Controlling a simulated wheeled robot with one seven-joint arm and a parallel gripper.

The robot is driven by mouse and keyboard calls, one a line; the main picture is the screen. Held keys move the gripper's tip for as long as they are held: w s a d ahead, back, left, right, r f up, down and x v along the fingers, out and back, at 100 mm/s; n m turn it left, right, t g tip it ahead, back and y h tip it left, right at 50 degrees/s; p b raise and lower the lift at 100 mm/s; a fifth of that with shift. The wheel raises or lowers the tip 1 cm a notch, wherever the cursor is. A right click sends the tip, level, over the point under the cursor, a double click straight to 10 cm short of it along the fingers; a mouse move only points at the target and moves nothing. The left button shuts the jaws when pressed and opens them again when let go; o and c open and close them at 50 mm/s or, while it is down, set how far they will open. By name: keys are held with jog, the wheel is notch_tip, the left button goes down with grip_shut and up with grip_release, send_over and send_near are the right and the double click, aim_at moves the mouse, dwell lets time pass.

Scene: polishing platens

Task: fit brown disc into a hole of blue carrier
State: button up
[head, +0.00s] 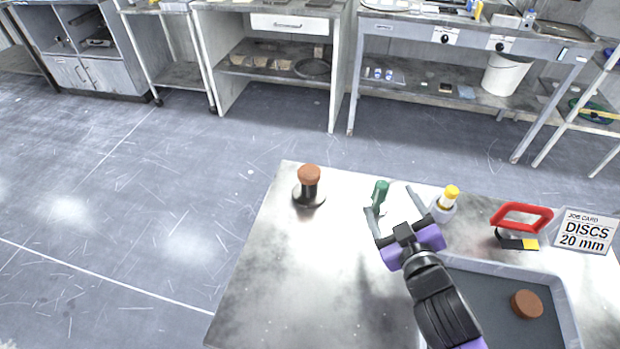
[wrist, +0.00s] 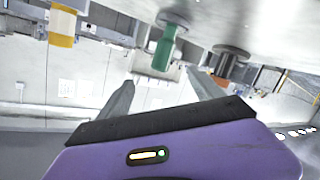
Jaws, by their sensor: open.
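A brown disc (head: 527,304) lies flat in the right part of the grey tray (head: 568,300). My gripper (head: 389,198) is open and empty above the table, left of the tray and well apart from the disc, with its fingers pointing toward the table's far edge. In the wrist view my gripper (wrist: 160,78) has nothing between its fingers. I see no blue carrier with holes in either view. My arm hides part of the tray's left side.
A brown-topped black knob (head: 309,185) stands at the far left. A green-topped item (head: 380,191) stands just beyond my fingers, with a yellow-capped bottle (head: 448,199) to its right. A red-handled tool (head: 522,217) and a job card (head: 585,231) stand behind the tray. The table's left front is clear.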

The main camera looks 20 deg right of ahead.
jog(key=w+d+r+m+g+h+b, duration=0.1)
jog(key=w+d+r+m+h+b, duration=0.25)
jog(key=w, duration=0.55)
jog(key=m+g+y+b, duration=0.3)
jog(key=m+g+y, duration=0.2)
jog(key=m+g, duration=0.5)
send_near(309, 172)
jog(key=n, duration=0.2)
jog(key=shift+m+g+h, duration=0.25)
jog(key=shift+g, duration=0.15)
jog(key=shift+w+a+x, duration=0.1)
jog(key=shift+w+x, duration=0.05)
jog(key=shift+x, duration=1.3)
jog(key=shift+w+a+x, duration=0.1)
jog(key=shift+x, duration=1.3)
jog(key=shift+w+a+x, duration=0.1)
jog(key=shift+w+x, duration=0.05)
jog(key=shift+x, duration=1.3)
jog(key=shift+r, duration=0.15)
grip_shut()
